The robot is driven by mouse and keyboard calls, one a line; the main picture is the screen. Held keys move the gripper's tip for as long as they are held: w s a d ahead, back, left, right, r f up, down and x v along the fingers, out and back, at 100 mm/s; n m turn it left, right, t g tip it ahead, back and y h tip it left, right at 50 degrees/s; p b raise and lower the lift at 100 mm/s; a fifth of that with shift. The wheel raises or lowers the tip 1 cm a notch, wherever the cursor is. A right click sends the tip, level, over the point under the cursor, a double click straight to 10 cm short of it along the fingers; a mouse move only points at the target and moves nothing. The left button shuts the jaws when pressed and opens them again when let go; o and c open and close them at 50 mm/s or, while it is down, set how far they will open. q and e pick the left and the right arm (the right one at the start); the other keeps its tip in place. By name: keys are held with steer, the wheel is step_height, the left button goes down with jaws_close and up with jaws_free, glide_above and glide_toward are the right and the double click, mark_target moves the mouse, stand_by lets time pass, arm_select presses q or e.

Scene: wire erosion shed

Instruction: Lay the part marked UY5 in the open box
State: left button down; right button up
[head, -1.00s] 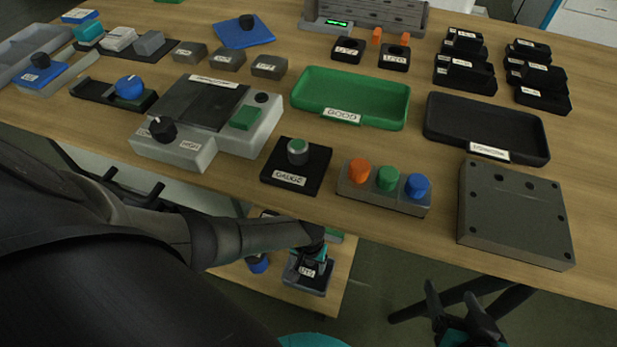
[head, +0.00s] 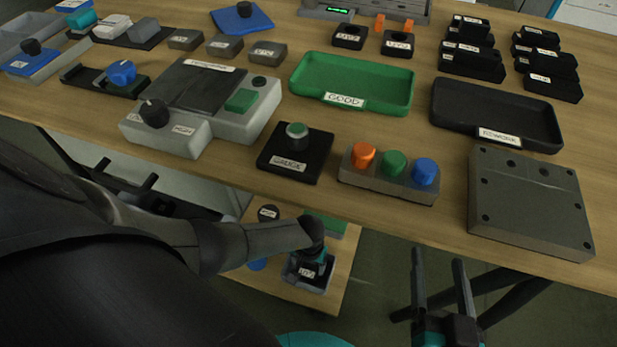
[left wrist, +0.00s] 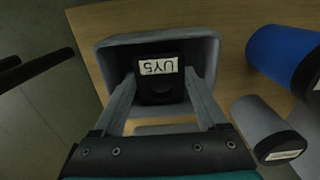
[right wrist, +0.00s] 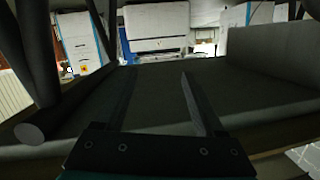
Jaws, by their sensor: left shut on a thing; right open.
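The part marked UY5 (left wrist: 157,68) is a black block with a white label and a round recess. In the left wrist view it is inside the open grey box (left wrist: 208,50), label facing up. My left gripper (left wrist: 160,85) is shut on it, one finger on either side. In the head view the part (head: 307,272), the box (head: 302,287) and my left gripper (head: 316,258) are on the low shelf below the bench edge. Whether the part touches the box floor is unclear. My right gripper (head: 438,268) is open and empty; it also shows in the right wrist view (right wrist: 155,76).
The bench above holds a green GOOD tray (head: 295,85), a black tray (head: 436,113), a three-button panel (head: 388,187) and a grey plate (head: 525,205).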

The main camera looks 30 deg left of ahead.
arm_select(q)
steer(key=shift+f, duration=0.5)
arm_select(e)
steer(key=shift+s+a+r+t, duration=0.25)
steer(key=shift+s+r+t, duration=0.2)
steer(key=shift+t, duration=0.35)
arm_select(q)
steer(key=shift+f, duration=0.1)
jaws_free()
